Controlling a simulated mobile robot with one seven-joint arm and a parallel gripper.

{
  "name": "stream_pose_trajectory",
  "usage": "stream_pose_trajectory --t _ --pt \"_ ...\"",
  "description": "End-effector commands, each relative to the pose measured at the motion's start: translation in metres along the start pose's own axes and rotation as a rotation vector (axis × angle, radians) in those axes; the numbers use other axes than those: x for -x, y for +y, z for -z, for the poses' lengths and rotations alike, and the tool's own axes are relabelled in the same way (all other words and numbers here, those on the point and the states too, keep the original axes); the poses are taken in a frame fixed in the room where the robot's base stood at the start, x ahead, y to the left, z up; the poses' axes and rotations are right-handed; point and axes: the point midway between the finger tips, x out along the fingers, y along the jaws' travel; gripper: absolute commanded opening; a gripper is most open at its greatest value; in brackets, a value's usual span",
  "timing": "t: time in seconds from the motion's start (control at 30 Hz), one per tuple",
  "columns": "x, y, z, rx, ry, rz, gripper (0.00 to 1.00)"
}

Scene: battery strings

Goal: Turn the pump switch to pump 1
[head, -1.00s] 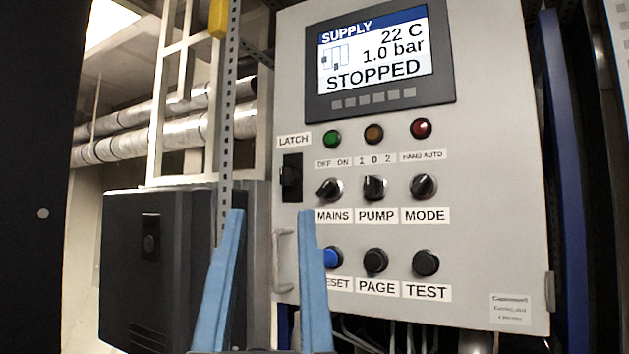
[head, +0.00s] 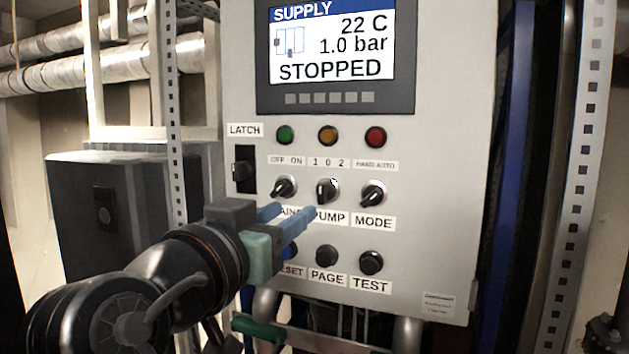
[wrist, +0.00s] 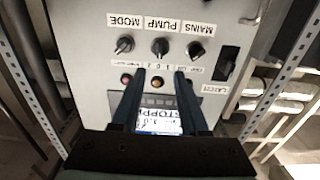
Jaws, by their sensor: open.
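The pump switch (head: 327,189) is a black rotary knob on the grey panel, between its "1 0 2" label (head: 328,162) and the PUMP label (head: 330,217). Its handle looks roughly upright, near 0. My gripper (head: 296,211) reaches in from the lower left, its blue fingers apart and empty. The fingertips are just left of and below the pump switch in the head view and appear short of it. The upside-down wrist view shows the pump switch (wrist: 160,47) ahead, centred between the fingers (wrist: 160,72). No contact shows.
The mains switch (head: 284,188) and mode switch (head: 373,194) flank the pump switch closely. Black buttons (head: 326,256) sit below, lamps (head: 328,135) above. The display (head: 335,55) reads STOPPED. A latch (head: 244,170) is at the panel's left.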

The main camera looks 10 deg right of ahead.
Motion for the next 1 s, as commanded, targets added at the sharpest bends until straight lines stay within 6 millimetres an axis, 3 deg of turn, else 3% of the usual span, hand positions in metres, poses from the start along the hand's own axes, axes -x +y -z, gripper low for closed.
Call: stream_pose_trajectory --t 0.3,0.5,0.93,1.0 --pt "-0.068 0.001 0.005 0.004 -0.003 -0.002 0.44" --pt "-0.096 0.000 0.003 0.003 -0.001 0.000 0.44" --pt "-0.106 0.000 0.000 0.000 0.001 0.002 0.44" --pt "-0.106 0.000 0.000 0.000 0.001 0.002 0.35"
